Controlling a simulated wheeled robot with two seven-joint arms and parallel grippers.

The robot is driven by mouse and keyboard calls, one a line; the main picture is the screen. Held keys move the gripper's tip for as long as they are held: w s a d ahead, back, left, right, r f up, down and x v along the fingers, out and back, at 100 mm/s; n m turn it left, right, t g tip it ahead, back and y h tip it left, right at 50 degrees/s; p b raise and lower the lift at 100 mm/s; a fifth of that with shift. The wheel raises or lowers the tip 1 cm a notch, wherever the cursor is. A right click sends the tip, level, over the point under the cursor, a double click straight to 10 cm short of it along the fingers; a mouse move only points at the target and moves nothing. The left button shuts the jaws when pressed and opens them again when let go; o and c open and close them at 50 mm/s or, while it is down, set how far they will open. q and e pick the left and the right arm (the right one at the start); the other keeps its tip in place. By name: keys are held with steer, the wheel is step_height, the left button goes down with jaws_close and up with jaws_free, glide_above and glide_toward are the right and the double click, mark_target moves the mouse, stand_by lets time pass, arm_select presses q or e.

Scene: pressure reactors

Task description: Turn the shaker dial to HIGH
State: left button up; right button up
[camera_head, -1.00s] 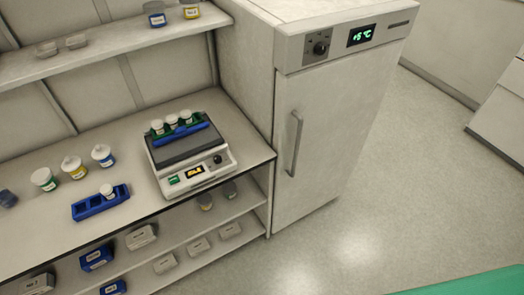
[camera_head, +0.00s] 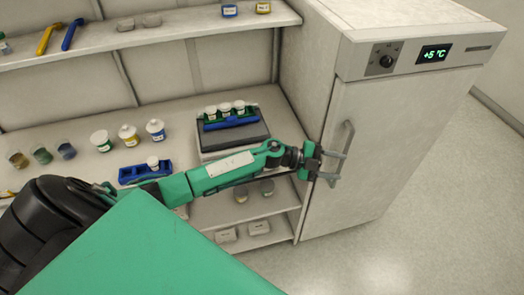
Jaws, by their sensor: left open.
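The shaker (camera_head: 258,131) stands on the bench against the fridge, with a dark top plate. Its front panel, including the dial, is hidden behind my left arm. A rack with several white-capped vials (camera_head: 225,109) sits on its plate behind a blue bar. My left arm crosses the bench front, and my left gripper (camera_head: 340,166) is open and empty, to the right of the shaker. It overlaps the lower end of the fridge door handle in the view; I cannot tell whether they touch. My right gripper is out of view.
The fridge (camera_head: 385,150) with its vertical handle (camera_head: 347,138) and its own knob (camera_head: 385,60) stands right of the bench. A blue rack (camera_head: 130,174) and several jars (camera_head: 128,135) are on the bench left of the shaker. A shelf (camera_head: 190,27) runs above. Open floor lies at right.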

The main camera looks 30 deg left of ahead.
arm_select(q)
steer(key=s+a+r+m+g+y, duration=0.2)
steer(key=a+r+g+y, duration=0.2)
steer(key=a+y, duration=0.55)
steer(key=s+a+r+m+g+y, duration=0.1)
steer(key=a+r+m+g+y, duration=0.25)
steer(key=a, duration=1.15)
steer(key=shift+n+y, duration=0.45)
steer(key=shift+y, duration=0.35)
step_height(320, 180, down, 12)
steer(key=p, duration=0.4)
steer(key=shift+d, duration=0.1)
steer(key=shift+f, duration=0.5)
steer(key=c, duration=1)
